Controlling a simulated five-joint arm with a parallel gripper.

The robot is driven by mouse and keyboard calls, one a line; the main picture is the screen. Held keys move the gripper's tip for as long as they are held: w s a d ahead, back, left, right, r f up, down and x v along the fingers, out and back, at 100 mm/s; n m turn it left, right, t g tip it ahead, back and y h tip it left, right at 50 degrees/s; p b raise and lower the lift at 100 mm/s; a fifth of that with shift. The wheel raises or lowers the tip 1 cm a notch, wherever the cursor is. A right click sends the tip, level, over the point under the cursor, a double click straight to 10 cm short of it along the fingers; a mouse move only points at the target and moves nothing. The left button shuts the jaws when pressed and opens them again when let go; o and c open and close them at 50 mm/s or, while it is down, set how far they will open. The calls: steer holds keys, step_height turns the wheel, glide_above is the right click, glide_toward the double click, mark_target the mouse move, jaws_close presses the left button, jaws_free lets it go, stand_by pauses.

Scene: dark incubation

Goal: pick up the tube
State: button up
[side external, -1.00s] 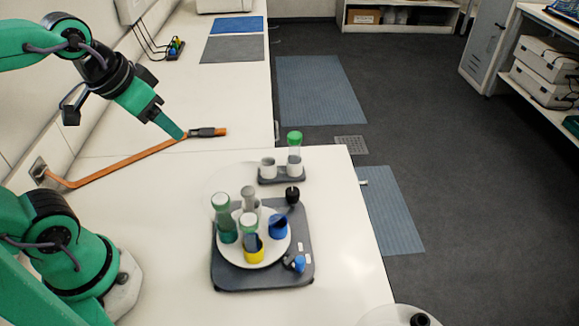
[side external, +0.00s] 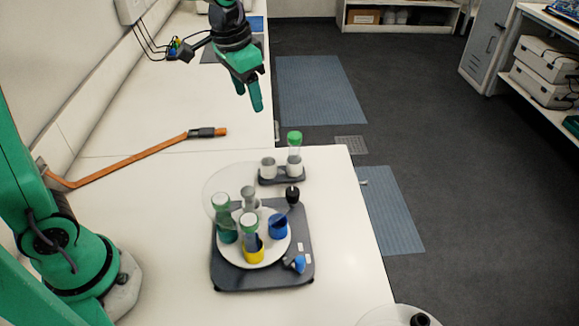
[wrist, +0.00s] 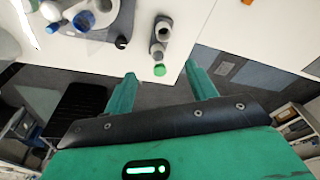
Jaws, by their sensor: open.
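A clear tube with a green cap (side external: 295,143) stands upright in a small dark rack (side external: 282,179) at the back right of the bench. In the wrist view its green cap (wrist: 160,70) lies between my fingers, some way beyond them. More capped tubes, one green (side external: 224,222) and one over a yellow holder (side external: 249,227), stand on the round plate of a dark device (side external: 262,277). My gripper (side external: 249,101) is open and empty. It hangs fingers down, up and left of the rack in the side view, apart from every tube.
A blue holder (side external: 278,228) and a black knob (side external: 292,195) are on the device. An orange strip (side external: 125,162) lies on the bench left. The bench's right edge (side external: 366,222) is close to the rack.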

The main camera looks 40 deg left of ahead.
steer(key=m+g, duration=0.2)
glide_above(294, 135)
step_height(294, 135, down, 9)
steer(key=shift+w+r, duration=0.1)
steer(key=shift+f, duration=1.3)
steer(key=shift+f, duration=0.1)
steer(key=shift+f, duration=2.5)
steer(key=shift+c, duration=0.3)
steer(key=c, duration=1)
